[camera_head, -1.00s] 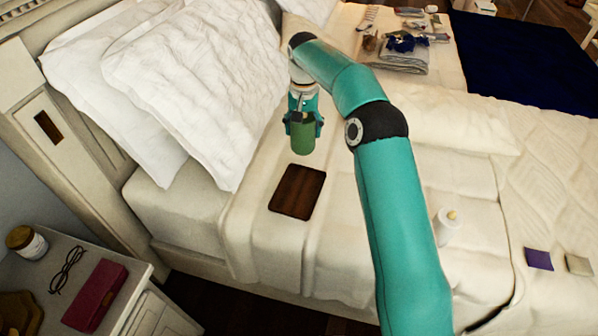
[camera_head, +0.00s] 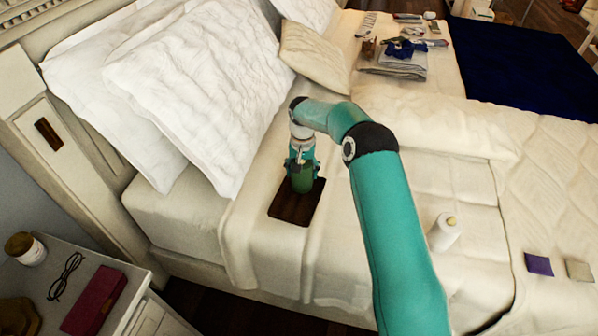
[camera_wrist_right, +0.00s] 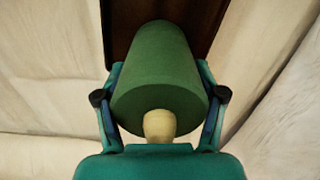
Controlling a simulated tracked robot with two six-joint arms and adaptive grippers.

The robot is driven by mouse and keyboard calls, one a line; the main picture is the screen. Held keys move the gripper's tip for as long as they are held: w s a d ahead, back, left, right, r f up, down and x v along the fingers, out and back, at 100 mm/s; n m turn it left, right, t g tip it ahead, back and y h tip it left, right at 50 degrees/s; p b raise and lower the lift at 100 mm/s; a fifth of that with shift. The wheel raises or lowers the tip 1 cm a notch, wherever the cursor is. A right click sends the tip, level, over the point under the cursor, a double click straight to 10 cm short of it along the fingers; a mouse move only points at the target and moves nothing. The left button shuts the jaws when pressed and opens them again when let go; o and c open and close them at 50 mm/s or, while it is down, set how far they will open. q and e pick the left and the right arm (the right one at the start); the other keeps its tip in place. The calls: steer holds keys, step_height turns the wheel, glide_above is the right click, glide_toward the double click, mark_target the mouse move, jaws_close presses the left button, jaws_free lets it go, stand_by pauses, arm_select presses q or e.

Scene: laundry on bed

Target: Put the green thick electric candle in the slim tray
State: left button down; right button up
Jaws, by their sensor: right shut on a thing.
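The green thick electric candle (camera_head: 302,179) is in my right gripper (camera_head: 301,170), which is shut on it. The slim tray (camera_head: 291,209), dark brown and flat, lies on the bed; in the head view the candle overlaps its upper part. In the right wrist view the green candle (camera_wrist_right: 160,70) sits between the two fingers of my right gripper (camera_wrist_right: 160,105), its pale flame tip towards the camera, with the dark tray (camera_wrist_right: 118,25) beyond it. I cannot tell whether the candle touches the tray. My left gripper is out of view.
A white candle (camera_head: 444,232) stands on the bed right of my arm. White pillows (camera_head: 195,95) lie left of the tray. Folded cloths (camera_head: 395,65) and small items lie at the back. A nightstand (camera_head: 130,268) holds glasses (camera_head: 66,275) and a red case (camera_head: 95,300).

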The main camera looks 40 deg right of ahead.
steer(key=o, duration=1.3)
steer(key=shift+c, duration=0.2)
steer(key=shift+r, duration=0.1)
step_height(320, 180, up, 12)
steer(key=shift+f+b, duration=0.1)
steer(key=shift+b, duration=0.25)
